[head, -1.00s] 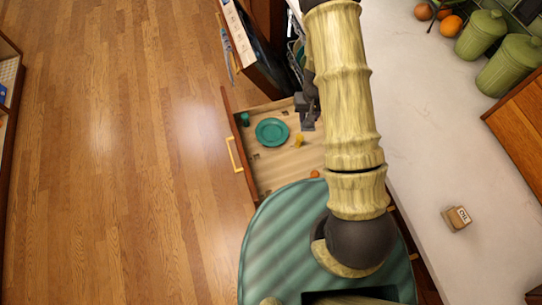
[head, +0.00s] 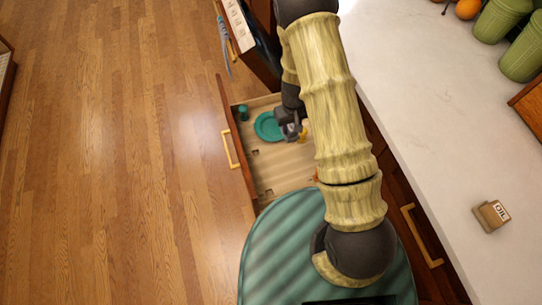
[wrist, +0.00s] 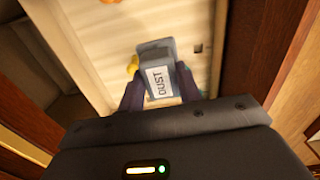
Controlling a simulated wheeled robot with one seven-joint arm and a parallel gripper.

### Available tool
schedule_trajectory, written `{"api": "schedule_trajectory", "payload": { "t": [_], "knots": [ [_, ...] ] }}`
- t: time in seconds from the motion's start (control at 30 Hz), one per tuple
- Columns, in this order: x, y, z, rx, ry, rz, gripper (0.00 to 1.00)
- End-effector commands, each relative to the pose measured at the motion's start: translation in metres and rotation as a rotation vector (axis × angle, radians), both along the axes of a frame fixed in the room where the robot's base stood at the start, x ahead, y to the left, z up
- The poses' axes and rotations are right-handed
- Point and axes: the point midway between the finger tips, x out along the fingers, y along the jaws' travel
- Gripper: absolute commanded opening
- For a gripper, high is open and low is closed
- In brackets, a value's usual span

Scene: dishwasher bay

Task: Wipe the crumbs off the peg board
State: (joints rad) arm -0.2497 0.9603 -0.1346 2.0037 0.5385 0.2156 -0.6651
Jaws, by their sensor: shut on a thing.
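The peg board (head: 283,172) is a pale wooden panel with dark holes lining the open drawer. It also fills the upper part of the wrist view (wrist: 106,62). My gripper (wrist: 157,90) is shut on a grey block labelled DUST (wrist: 150,55), one finger on each side. In the head view my gripper (head: 291,128) is over the board, beside and partly in front of a teal plate (head: 266,125). I cannot tell whether the block touches the board. I cannot make out crumbs clearly. My arm hides the board's right side.
A teal cup (head: 243,113) stands in the drawer's far left corner. A small yellow item (head: 303,132) is right of my gripper. The drawer front has a yellow handle (head: 230,150). An open dishwasher door (head: 250,45) is beyond. Wood floor (head: 110,150) at left is clear.

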Motion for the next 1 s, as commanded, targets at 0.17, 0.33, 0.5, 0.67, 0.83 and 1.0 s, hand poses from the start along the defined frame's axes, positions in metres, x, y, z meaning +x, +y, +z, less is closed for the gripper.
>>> {"api": "schedule_trajectory", "payload": {
  "t": [0.17,0.33,0.5,0.67,0.83,1.0],
  "knots": [
    [-0.002,0.012,-0.038,0.0,0.0,0.065,0.16],
    [-0.004,0.023,-0.066,0.0,0.0,0.127,0.16],
    [-0.006,0.036,-0.093,0.001,-0.001,0.192,0.16],
    [-0.009,0.048,-0.119,0.002,-0.002,0.253,0.16],
    [-0.012,0.061,-0.144,0.002,-0.003,0.316,0.16],
    [-0.014,0.069,-0.154,0.002,-0.004,0.353,0.16]
  ]
}}
